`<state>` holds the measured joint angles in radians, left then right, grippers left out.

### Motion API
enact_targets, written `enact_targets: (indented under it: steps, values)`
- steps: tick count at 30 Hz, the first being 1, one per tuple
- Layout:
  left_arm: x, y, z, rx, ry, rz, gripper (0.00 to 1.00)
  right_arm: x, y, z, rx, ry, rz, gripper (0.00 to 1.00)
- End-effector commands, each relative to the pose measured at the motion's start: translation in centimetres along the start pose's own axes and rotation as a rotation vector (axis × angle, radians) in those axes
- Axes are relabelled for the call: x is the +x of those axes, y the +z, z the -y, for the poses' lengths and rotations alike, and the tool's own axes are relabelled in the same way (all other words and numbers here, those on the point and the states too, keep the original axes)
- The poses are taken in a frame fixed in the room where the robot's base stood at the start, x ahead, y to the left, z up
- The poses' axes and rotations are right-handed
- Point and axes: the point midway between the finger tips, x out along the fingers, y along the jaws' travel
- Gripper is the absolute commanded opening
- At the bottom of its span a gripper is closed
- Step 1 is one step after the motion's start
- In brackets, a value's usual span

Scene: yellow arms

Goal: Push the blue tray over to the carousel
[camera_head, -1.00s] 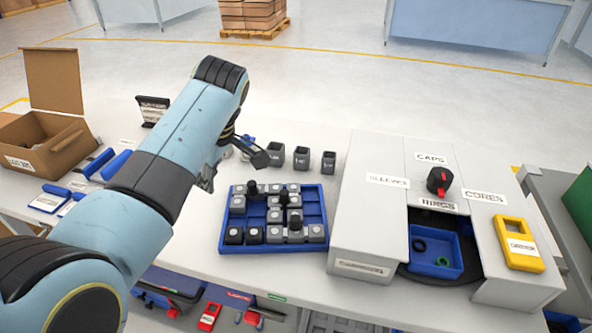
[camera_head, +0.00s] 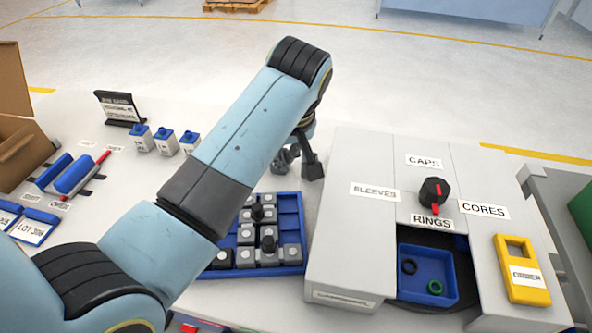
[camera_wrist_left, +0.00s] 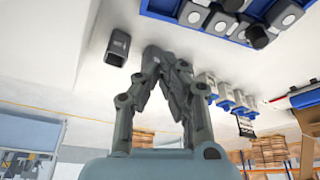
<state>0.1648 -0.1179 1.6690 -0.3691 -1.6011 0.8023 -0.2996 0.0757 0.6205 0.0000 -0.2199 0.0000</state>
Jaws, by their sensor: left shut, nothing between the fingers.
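The blue tray (camera_head: 290,212) lies on the bench, left of the carousel and close to its side wall. It holds grey blocks and black knobbed pieces, and my left arm covers its left part. Its edge also shows in the left wrist view (camera_wrist_left: 160,7). The carousel (camera_head: 345,240) is a light grey housing with a black and red knob and labels for sleeves, caps, cores and rings. My left gripper (camera_head: 298,164) is shut and empty, beyond the tray's back edge and apart from it. My right gripper is out of view.
A smaller blue bin (camera_head: 420,265) with rings sits in the carousel's front opening. A yellow device (camera_head: 520,268) lies on its right. Small blue-capped bottles (camera_head: 165,139) and a black sign (camera_head: 120,108) stand at left.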

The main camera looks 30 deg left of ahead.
Motion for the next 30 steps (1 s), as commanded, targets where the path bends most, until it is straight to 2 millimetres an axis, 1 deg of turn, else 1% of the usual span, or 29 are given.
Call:
enact_targets:
  steps: [5,12,16,21,30]
  values:
    - [2.4,0.0,0.1,0.000,-0.004,0.001,0.00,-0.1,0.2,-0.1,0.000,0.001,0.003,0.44]
    - [6.8,0.0,0.1,0.000,-0.004,0.001,0.00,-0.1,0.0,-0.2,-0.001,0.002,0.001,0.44]
    - [8.5,0.0,0.0,-0.001,-0.002,0.001,0.00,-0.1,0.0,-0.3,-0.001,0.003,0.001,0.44]
    - [9.6,0.0,0.0,-0.002,0.000,0.001,0.00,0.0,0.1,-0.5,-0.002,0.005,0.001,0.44]
    - [9.7,0.0,0.0,-0.002,0.000,0.000,0.00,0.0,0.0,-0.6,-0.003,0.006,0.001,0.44]
